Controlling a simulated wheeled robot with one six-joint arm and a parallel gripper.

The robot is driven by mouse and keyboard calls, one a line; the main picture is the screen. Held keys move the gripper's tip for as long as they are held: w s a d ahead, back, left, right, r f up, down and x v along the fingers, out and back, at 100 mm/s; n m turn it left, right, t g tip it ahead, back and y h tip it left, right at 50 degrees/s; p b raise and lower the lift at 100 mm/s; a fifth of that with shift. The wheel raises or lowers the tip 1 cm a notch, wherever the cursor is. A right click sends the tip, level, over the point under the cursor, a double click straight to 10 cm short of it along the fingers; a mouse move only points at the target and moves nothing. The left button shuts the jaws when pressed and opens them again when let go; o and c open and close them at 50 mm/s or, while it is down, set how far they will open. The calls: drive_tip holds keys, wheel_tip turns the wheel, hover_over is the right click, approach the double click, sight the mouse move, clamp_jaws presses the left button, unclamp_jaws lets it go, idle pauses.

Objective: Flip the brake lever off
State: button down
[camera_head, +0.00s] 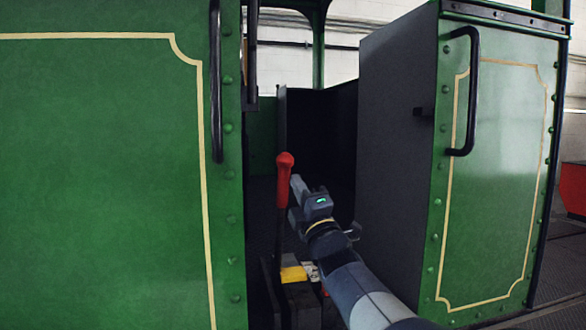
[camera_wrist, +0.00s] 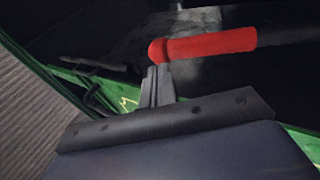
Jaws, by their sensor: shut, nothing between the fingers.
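The brake lever (camera_head: 284,195) stands nearly upright in the doorway of the tram, with a red handle and a dark shaft. Its base (camera_head: 298,288), with a yellow part, is low in the doorway. My gripper (camera_head: 295,181) is shut and empty, just right of the red handle in the head view. In the wrist view, the red handle (camera_wrist: 205,45) lies across the picture just beyond the fingertips of my gripper (camera_wrist: 157,70). The fingertips are very close to the handle's rounded end; I cannot tell whether they touch it.
A green panel (camera_head: 100,180) with a black handrail (camera_head: 216,90) is left of the doorway. A second green panel (camera_head: 495,170) with a black handrail (camera_head: 472,90) is on the right, its dark side wall (camera_head: 395,150) beside my arm. The doorway between them is narrow.

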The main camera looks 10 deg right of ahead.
sight(288, 166)
drive_tip(key=shift+p+x, duration=0.45)
drive_tip(key=shift+x, duration=1.35)
